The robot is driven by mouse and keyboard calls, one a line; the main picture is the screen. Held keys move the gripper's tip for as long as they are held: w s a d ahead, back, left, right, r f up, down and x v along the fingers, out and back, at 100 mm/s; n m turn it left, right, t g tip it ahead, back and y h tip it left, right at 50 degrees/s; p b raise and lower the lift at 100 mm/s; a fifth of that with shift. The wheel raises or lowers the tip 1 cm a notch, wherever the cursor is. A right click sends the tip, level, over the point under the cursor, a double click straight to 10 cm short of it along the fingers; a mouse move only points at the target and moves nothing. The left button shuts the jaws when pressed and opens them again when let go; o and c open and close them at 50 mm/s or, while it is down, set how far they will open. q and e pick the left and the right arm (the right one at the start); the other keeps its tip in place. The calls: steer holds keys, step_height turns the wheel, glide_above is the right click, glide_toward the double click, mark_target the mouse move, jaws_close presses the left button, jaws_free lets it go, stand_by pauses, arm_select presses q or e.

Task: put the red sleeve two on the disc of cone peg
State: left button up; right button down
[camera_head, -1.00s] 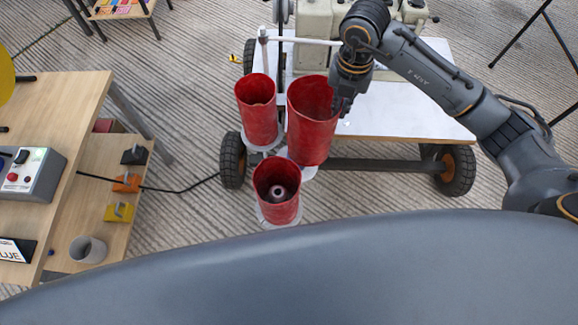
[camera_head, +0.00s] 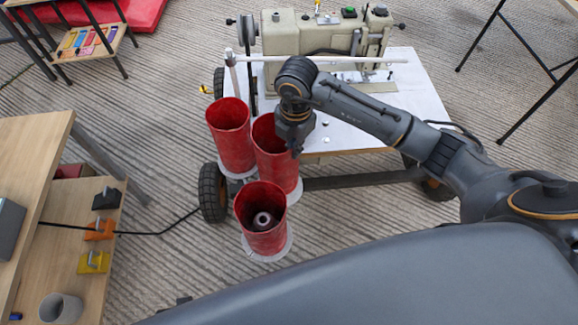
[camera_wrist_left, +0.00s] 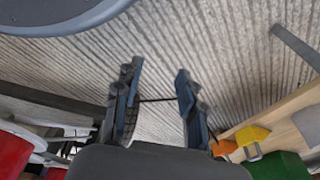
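Three red sleeves stand close together in the head view: one at the back left (camera_head: 229,135), one in the middle (camera_head: 277,168) and one in front (camera_head: 256,241). The front sleeve stands around a grey peg (camera_head: 263,220), above a pale disc (camera_head: 270,256). A pale disc edge (camera_head: 296,193) shows at the middle sleeve's foot; whether the sleeve rests fully on it is hard to tell. My right gripper (camera_head: 296,148) reaches from above to this sleeve's rim and appears shut on its wall. My left gripper (camera_wrist_left: 157,88) is open and empty in the left wrist view.
A sewing machine (camera_head: 325,45) stands on a wheeled white-topped cart (camera_head: 415,95) behind the sleeves. A wheel (camera_head: 212,192) is close to their left. A wooden table (camera_head: 30,150) with a lower shelf is at the left.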

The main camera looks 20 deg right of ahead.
arm_select(q)
steer(key=r, duration=0.1)
steer(key=w+r, duration=0.1)
steer(key=shift+w+r+b, duration=0.2)
steer(key=shift+r+b, duration=0.1)
steer(key=shift+b, duration=0.05)
arm_select(e)
step_height(320, 180, down, 5)
steer(key=shift+f, duration=0.1)
steer(key=shift+f, duration=0.15)
steer(key=c, duration=1.9)
jaws_free()
steer(key=o, duration=0.4)
arm_select(q)
steer(key=shift+w+r, duration=0.15)
steer(key=shift+r, duration=0.1)
